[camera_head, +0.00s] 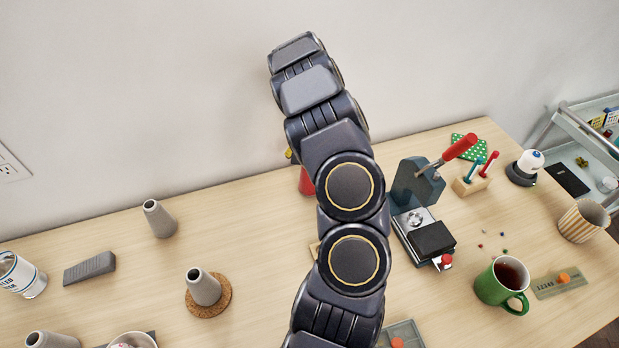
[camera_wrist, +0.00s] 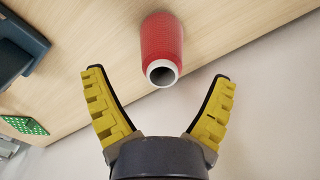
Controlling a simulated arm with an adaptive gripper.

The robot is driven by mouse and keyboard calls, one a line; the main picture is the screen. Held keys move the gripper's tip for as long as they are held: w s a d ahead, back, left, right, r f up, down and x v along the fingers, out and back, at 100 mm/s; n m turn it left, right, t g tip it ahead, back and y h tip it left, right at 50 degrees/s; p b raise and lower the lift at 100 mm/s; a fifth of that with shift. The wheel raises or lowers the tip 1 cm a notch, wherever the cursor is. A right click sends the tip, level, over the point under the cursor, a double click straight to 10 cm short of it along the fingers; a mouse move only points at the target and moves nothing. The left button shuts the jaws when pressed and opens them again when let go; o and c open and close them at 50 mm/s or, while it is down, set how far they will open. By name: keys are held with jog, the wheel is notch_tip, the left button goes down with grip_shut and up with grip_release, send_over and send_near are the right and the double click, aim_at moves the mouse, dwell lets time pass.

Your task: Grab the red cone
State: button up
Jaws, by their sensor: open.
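The red cone (camera_wrist: 162,38) is a red thread cone with a pale rim and dark hole at its narrow end. It stands on the wooden table (camera_wrist: 85,85). In the head view the red cone (camera_head: 306,182) shows only partly, the rest hidden behind my arm. My gripper (camera_wrist: 158,73) has two yellow-padded fingers spread wide, with nothing between them. In the wrist view the cone lies ahead, in line with the gap, its holed end towards the gripper. In the head view only a bit of yellow finger shows beside my arm, just above the cone.
Grey cones (camera_head: 160,219) stand to the left, one cone (camera_head: 204,288) on a cork coaster (camera_head: 222,300). A dark press with a red handle (camera_head: 418,186) stands right of my arm. A green mug (camera_head: 497,286) is farther right. The wall (camera_head: 130,90) is close behind the cone.

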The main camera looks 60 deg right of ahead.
jog(key=shift+w+f, duration=0.1)
jog(key=shift+f, duration=1.8)
jog(key=c, duration=1.3)
jog(key=shift+r, duration=0.1)
